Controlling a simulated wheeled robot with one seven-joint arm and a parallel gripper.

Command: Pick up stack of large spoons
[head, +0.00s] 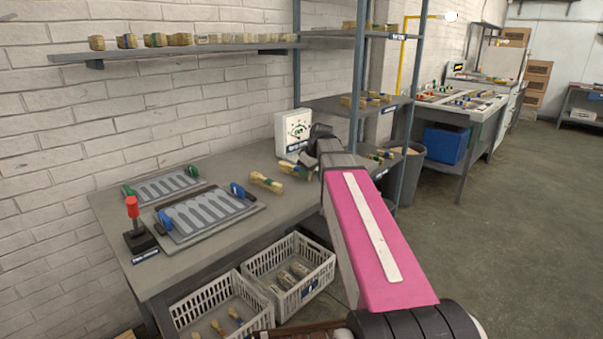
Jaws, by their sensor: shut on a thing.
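My pink and black arm reaches over the grey workbench (215,160) in the head view. My gripper (306,166) is at the back right of the bench, small and partly hidden by my own wrist. It is shut on a bundle of wooden spoons (290,168) with a coloured band, which shows at its left side. I cannot tell whether this bundle touches the bench. Another bundle of spoons (266,182) lies on the bench just left of it, apart from the gripper.
Two spoon press moulds (205,215) and a red-knobbed lever (133,210) occupy the bench's left. A white dial box (293,130) stands behind the gripper. Shelf posts (356,80) rise close to my arm. White baskets (290,270) sit below the bench's front edge. A wall shelf (180,50) holds several bundles.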

